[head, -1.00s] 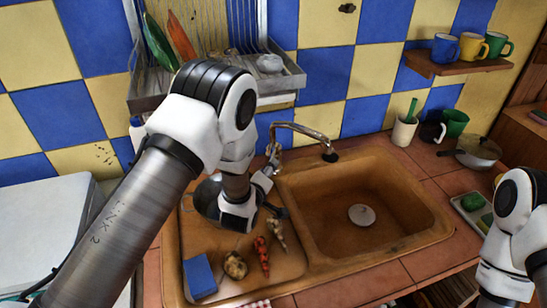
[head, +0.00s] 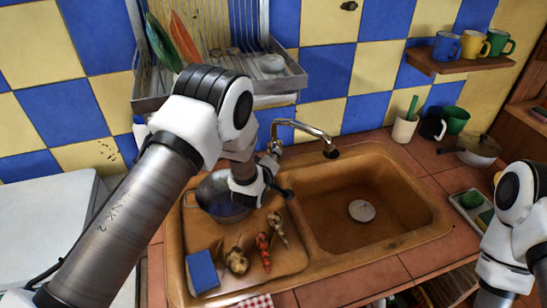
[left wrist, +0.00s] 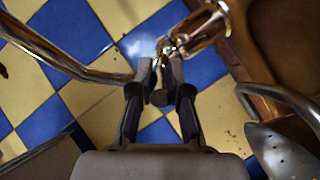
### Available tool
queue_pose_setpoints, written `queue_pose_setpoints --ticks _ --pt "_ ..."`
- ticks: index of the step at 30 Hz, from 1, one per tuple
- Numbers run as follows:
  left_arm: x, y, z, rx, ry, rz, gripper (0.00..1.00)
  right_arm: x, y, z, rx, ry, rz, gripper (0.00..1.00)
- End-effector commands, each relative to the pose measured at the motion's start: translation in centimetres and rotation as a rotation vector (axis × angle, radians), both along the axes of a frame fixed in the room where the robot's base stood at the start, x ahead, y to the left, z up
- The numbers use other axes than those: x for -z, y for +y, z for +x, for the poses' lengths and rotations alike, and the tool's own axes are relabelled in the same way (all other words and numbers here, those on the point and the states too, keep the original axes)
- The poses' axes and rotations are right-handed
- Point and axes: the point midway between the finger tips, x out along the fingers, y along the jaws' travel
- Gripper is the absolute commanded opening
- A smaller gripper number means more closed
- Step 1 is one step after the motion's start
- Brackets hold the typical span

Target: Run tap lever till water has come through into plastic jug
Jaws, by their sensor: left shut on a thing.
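The metal tap (head: 305,129) stands behind the sink, its curved spout over the basin. I see no water stream from the spout. My left gripper (head: 271,162) is at the tap's base, just left of the spout. In the left wrist view the left gripper (left wrist: 160,88) is shut on the tap lever (left wrist: 159,96), below the shiny tap body (left wrist: 200,30). The fingers hide much of the lever. I cannot make out a plastic jug in either view. Of my right side only arm links show at the right edge; its gripper is out of view.
A dish rack (head: 290,82) hangs above.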

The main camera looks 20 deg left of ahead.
Motion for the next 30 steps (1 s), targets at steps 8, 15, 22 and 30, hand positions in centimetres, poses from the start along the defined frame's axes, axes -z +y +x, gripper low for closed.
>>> queue_pose_setpoints --ticks 8,15,22,30 --pt "-1.6 0.1 0.5 0.001 0.13 -0.033 0.0 -1.5 0.0 0.0 0.0 0.0 0.0 0.4" --pt "-1.5 0.1 0.5 0.001 0.129 -0.033 0.2 -1.4 0.0 0.0 0.0 0.0 0.0 0.4" --pt "-1.5 0.1 0.5 0.001 0.13 -0.033 0.42 -1.4 0.0 0.0 0.0 0.0 0.0 0.4" --pt "-2.1 0.1 -0.7 0.001 0.13 -0.032 0.42 -1.4 0.0 0.0 0.0 0.0 0.0 0.4"
